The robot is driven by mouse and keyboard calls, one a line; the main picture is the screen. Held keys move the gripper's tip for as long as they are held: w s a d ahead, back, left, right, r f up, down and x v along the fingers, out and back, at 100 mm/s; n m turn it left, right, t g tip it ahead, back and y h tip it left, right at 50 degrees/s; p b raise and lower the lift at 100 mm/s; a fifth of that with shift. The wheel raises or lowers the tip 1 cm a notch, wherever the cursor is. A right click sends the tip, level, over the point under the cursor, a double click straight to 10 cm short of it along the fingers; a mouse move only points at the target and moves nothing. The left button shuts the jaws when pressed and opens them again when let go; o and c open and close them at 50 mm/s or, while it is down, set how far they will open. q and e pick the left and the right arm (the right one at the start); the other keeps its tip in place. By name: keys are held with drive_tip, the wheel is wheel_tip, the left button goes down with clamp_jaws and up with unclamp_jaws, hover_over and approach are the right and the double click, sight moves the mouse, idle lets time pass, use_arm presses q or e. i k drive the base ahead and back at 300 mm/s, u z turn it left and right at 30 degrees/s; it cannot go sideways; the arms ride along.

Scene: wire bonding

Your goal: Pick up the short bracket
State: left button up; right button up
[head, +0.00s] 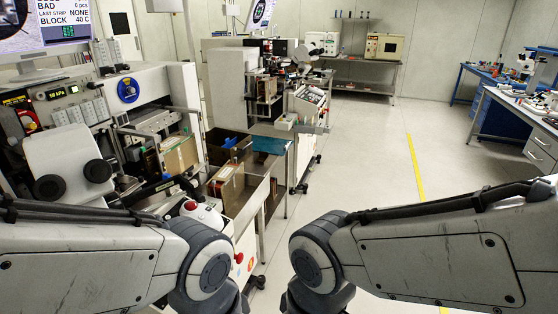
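I cannot make out the short bracket in the head view. Both of my arms come in along the lower edge, one from the left and one from the right. Their grippers are out of frame below, so neither fingers nor anything held can be seen.
A wire bonding machine (57,118) stands at the left, with a monitor above. Beside it, a metal cart (262,186) holds a cardboard box (227,188). A second machine (233,84) stands behind. Benches (531,123) line the right. The floor (362,150) in the middle is clear.

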sight(263, 157)
drive_tip(key=u, duration=0.3)
drive_tip(key=k, duration=0.25)
drive_tip(key=z, duration=1.25)
drive_tip(key=i, duration=1.9)
drive_tip(key=z, duration=0.25)
drive_tip(key=i, duration=1.55)
drive_tip(key=u, duration=1.2)
drive_tip(key=i, duration=0.9)
drive_tip(key=u, duration=1.3)
drive_tip(key=i, duration=0.45)
drive_tip(key=u, duration=0.3)
